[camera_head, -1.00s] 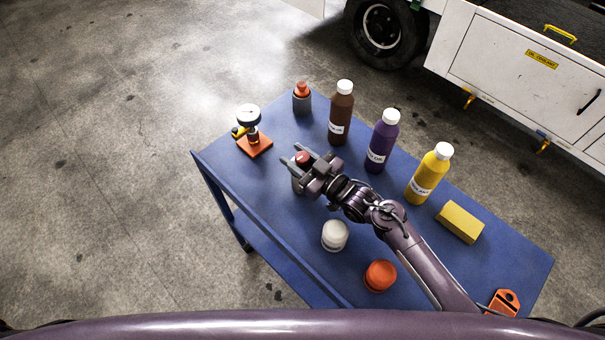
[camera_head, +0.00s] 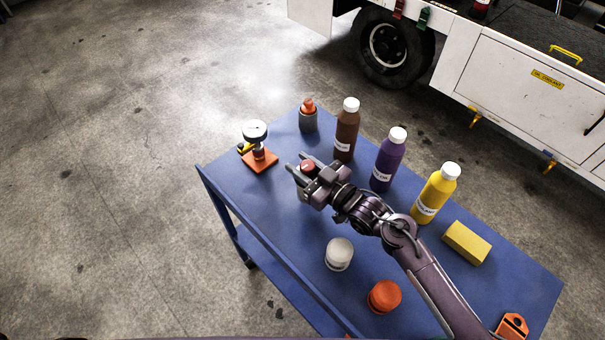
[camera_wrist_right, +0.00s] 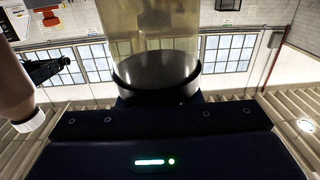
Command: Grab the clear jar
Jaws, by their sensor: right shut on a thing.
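The clear jar (camera_wrist_right: 156,40) shows large in the right wrist view, with a dark-looking round end close to my gripper's body. In the head view its red lid (camera_head: 308,166) shows between the fingers of my right gripper (camera_head: 303,170). The right gripper is shut on the jar over the left part of the blue cart. Most of the jar's body is hidden by the gripper in the head view. I cannot tell how far its base is from the cart top. My left gripper is not in view.
The blue cart (camera_head: 278,212) also holds brown (camera_head: 344,132), purple (camera_head: 386,166) and yellow (camera_head: 435,195) bottles, a yellow block (camera_head: 466,242), a white jar (camera_head: 339,254) and an orange-lidded jar (camera_head: 384,296). An orange-based device (camera_head: 260,160) stands left. A white vehicle (camera_head: 510,90) is behind.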

